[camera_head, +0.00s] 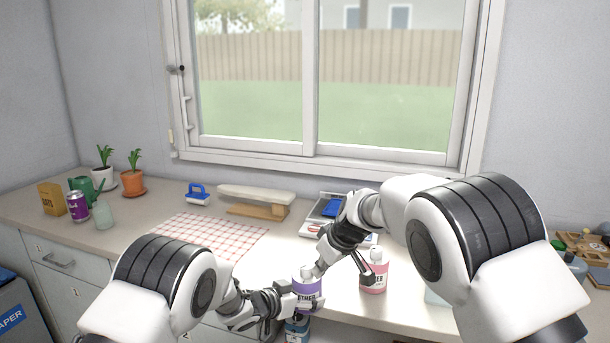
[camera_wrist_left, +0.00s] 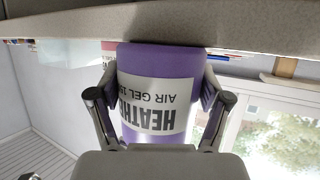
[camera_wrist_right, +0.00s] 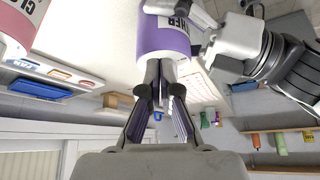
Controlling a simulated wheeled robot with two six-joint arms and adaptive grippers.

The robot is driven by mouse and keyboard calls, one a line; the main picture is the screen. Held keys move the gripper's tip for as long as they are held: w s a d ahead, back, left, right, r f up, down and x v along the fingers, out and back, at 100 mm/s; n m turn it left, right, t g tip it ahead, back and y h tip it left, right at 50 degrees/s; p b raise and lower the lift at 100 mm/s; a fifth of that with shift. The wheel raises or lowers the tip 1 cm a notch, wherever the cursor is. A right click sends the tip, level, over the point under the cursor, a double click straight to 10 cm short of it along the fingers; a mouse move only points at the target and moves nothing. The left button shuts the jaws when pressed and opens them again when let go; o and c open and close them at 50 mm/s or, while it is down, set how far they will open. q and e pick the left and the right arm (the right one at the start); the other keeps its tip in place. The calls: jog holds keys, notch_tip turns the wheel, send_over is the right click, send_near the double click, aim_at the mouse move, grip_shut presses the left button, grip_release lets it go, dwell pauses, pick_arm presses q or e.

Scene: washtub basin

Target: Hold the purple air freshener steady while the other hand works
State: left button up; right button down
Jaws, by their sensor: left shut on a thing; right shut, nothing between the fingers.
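The purple air freshener (camera_head: 308,287) is a purple can with a white label, held near the counter's front edge. My left gripper (camera_head: 298,296) is shut around its side. In the left wrist view the can (camera_wrist_left: 160,62) sits between the two fingers, its label lettering upside down. My right gripper (camera_head: 321,268) is shut and empty, its fingertips close to the can's top. In the right wrist view its fingertips (camera_wrist_right: 164,85) meet the can's (camera_wrist_right: 163,38) pale end; I cannot tell whether they touch it.
A pink bottle (camera_head: 374,279) with a white cap stands just right of the can. A scale with a blue item (camera_head: 332,208) is behind my right arm. A red checked cloth (camera_head: 222,236) lies to the left. Potted plants (camera_head: 132,184) and small containers stand at far left.

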pick_arm(q)
jog(key=shift+f, duration=0.15)
pick_arm(e)
jog(key=shift+w+a, duration=0.25)
dwell(0.4)
jog(key=shift+s+a+f, duration=0.15)
jog(key=shift+s+a, duration=0.2)
jog(key=shift+a, duration=0.05)
dwell(0.5)
jog(key=shift+s+d, duration=0.15)
jog(key=shift+s, duration=0.1)
notch_tip(320, 180, up, 6)
dwell(0.4)
jog(key=shift+d+r, duration=0.15)
jog(key=shift+r, duration=0.05)
